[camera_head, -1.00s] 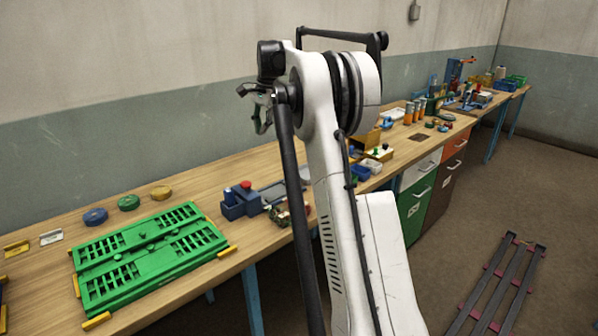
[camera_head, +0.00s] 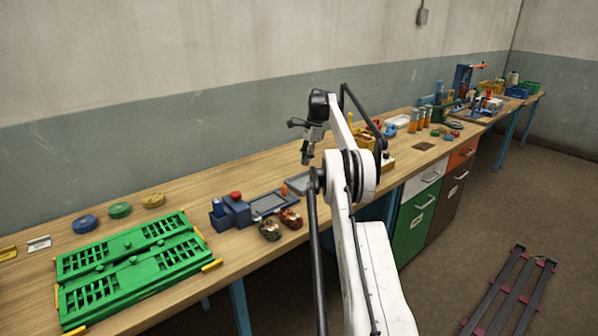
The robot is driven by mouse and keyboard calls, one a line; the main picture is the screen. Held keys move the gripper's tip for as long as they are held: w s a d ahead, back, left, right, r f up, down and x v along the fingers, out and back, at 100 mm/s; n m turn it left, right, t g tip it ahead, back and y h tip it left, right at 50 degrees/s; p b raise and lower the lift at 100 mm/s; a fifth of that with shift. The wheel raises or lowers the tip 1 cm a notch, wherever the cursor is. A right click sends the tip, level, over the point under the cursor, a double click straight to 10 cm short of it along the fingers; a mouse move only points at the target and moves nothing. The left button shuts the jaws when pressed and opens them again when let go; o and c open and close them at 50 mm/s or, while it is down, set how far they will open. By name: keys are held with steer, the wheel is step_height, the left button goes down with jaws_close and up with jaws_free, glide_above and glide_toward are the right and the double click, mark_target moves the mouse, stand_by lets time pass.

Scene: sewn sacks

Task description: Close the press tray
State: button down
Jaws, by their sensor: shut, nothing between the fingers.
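A blue-grey press unit (camera_head: 236,212) with a red button on top stands on the bench left of my arm. A flat blue-grey tray (camera_head: 268,204) lies extended to its right, its frame raised around a recessed middle. My gripper (camera_head: 305,158) is shut and empty, pointing down above the bench, up and to the right of the tray and apart from it. A second grey flat tray (camera_head: 298,184) lies below the gripper, partly hidden by my arm. I cannot tell whether it belongs to the press.
A green slatted frame (camera_head: 130,265) and coloured discs (camera_head: 120,210) are at left. An orange piece (camera_head: 284,190) stands between the trays. Other items crowd the bench at right.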

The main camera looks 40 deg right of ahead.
mark_target(297, 189)
steer(key=x, duration=0.9)
steer(key=shift+a+f, duration=0.2)
steer(key=shift+w+a+r+p, duration=0.1)
steer(key=shift+w+a+p, duration=0.1)
steer(key=shift+a, duration=0.4)
steer(key=shift+w+a+r+p, duration=0.1)
steer(key=shift+w+a+p, duration=0.1)
steer(key=shift+a, duration=0.4)
steer(key=shift+w+a+f, duration=0.1)
steer(key=shift+a, duration=0.5)
